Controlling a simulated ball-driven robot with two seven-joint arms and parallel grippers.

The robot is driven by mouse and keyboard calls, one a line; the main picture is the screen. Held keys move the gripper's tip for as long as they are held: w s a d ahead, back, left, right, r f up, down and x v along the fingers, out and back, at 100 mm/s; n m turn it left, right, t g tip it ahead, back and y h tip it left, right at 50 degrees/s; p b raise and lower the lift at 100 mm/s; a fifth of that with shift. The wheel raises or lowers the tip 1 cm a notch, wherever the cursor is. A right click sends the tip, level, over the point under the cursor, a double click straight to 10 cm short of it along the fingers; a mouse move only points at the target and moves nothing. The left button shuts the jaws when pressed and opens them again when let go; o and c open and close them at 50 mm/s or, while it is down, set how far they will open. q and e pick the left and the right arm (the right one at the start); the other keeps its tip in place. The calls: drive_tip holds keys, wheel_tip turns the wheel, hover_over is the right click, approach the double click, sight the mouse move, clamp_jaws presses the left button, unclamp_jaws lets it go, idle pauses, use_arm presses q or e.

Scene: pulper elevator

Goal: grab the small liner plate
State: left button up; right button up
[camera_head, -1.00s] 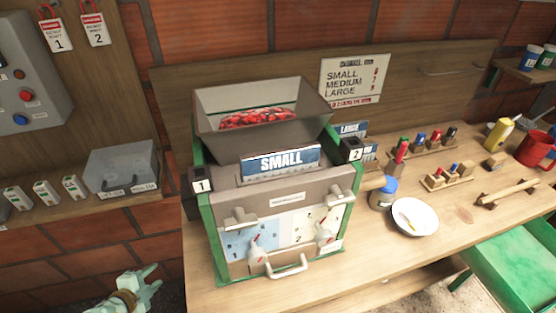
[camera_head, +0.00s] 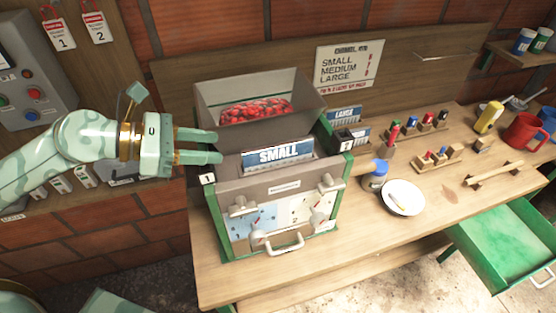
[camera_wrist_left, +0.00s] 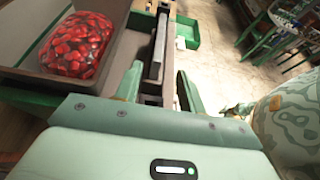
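The small liner plate (camera_head: 278,155) is a blue plate with white "SMALL" lettering. It stands upright in the front slot of the pulper (camera_head: 285,190), below the hopper. My left gripper (camera_head: 218,146) is to its left at about the same height in the picture, fingers pointing right towards it. The fingers are apart with nothing between them. In the left wrist view, a thin grey upright edge, apparently the plate (camera_wrist_left: 159,45), lies ahead of the fingertips (camera_wrist_left: 160,78), roughly in line with the gap. My right gripper is not in view.
The hopper (camera_head: 262,85) holds red berries (camera_head: 255,110) just behind the gripper. A large-labelled plate (camera_head: 345,116) stands behind to the right. A green drawer (camera_head: 510,245) is open at right.

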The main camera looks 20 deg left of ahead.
sight(266, 146)
use_arm(q)
drive_tip(key=p+x, duration=0.1)
drive_tip(key=x, duration=0.4)
drive_tip(key=shift+w+d, duration=0.2)
drive_tip(key=shift+w, duration=0.05)
drive_tip(key=p+x, duration=0.1)
drive_tip(key=x, duration=0.1)
drive_tip(key=r+p+x, duration=0.1)
drive_tip(key=x, duration=0.1)
drive_tip(key=shift+w+d+f+p, duration=0.1)
drive_tip(key=shift+w+d+p, duration=0.2)
drive_tip(key=shift+w+d+f, duration=0.2)
drive_tip(key=shift+d+f, duration=0.05)
drive_tip(key=shift+s, duration=0.1)
drive_tip(key=shift+c, duration=1.2)
clamp_jaws()
